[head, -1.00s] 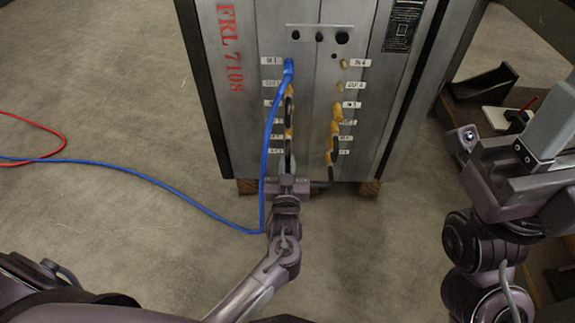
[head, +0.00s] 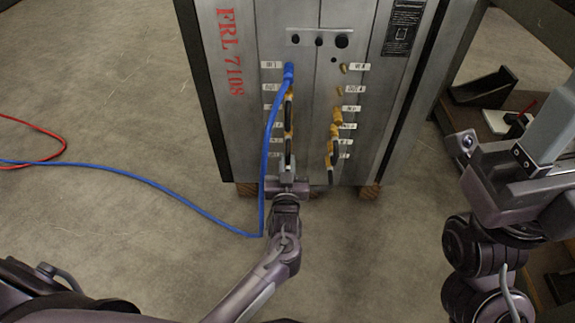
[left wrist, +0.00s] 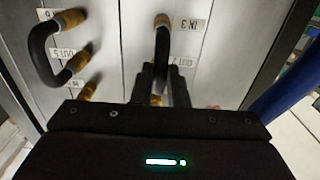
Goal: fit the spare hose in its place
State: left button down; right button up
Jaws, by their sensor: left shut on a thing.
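The mould base (head: 240,135) is a grey metal block with two columns of labelled brass fittings. My left gripper (head: 287,170) is in front of the lower left column. In the left wrist view its fingers (left wrist: 160,80) are shut on a short black hose (left wrist: 161,50) with brass ends. One end of this hose meets the panel beside the label IN 3; a brass part shows between the fingers near OUT 2. Whether that end is seated is hidden. My right gripper (head: 468,150) is at the right, away from the panel; its jaws cannot be made out.
A blue hose (head: 268,140) runs from the top left fitting down close beside my left gripper and onto the floor. Another black hose (left wrist: 42,50) loops by OUT 5. A red hose (head: 62,145) lies far left. A shelf (head: 485,92) stands right.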

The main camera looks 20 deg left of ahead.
pick_arm(q)
jog(key=c, duration=0.9)
grip_release()
jog(key=shift+c, duration=0.2)
jog(key=shift+s, duration=0.1)
jog(key=shift+p+v, duration=0.75)
jog(key=shift+v, duration=0.2)
jog(key=p+v, duration=0.2)
jog(key=v, duration=0.3)
jog(key=shift+r, duration=0.1)
